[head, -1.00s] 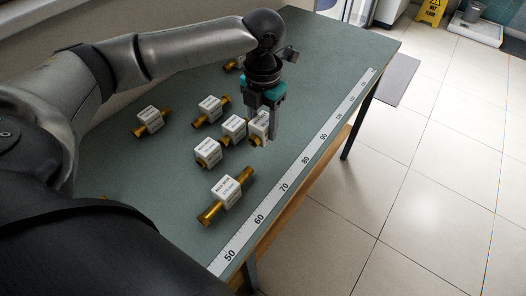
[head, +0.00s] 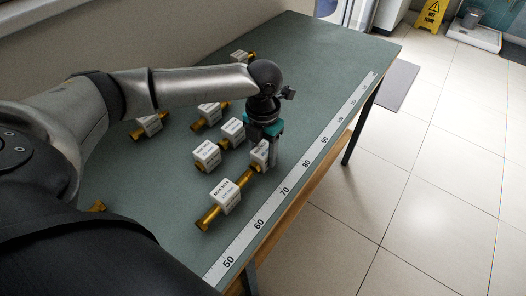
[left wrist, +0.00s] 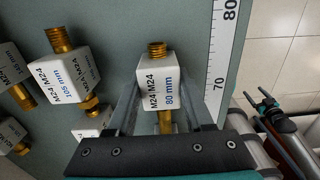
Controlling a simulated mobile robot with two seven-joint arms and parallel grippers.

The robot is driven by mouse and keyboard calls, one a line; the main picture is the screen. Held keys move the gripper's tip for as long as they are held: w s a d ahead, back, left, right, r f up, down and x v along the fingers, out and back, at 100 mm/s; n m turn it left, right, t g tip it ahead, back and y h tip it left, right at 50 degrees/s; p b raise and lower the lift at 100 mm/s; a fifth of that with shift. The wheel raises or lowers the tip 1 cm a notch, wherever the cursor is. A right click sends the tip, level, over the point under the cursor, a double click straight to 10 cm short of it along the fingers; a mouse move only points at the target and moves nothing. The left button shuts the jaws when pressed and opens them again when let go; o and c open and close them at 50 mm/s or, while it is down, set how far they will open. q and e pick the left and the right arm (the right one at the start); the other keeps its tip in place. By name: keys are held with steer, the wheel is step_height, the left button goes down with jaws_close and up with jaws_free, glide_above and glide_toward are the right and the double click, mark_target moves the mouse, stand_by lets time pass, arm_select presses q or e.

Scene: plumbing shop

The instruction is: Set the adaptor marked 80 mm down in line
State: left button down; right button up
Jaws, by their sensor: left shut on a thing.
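My left gripper (head: 262,160) is shut on the adaptor marked 80 mm (left wrist: 157,88), a white block with brass threaded ends. In the head view this adaptor (head: 259,152) is partly hidden by the gripper fingers. It is held close beyond the far brass end of a larger front adaptor (head: 226,196), roughly in line with it. I cannot tell whether they touch or whether the held one rests on the table. Its label faces up in the left wrist view.
A white ruler strip (head: 259,223) runs along the right edge of the green table (head: 330,60). Several other adaptors, including one marked 105 mm (left wrist: 75,80), lie to the left. The table's far end is clear. A yellow floor sign (head: 431,14) stands beyond.

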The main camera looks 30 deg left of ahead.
mark_target(263, 149)
arm_select(q)
steer(key=shift+c, duration=1.4)
jaws_free()
steer(key=shift+f, duration=0.1)
step_height(263, 149, up, 12)
steer(key=p, duration=0.2)
steer(key=shift+r, duration=0.2)
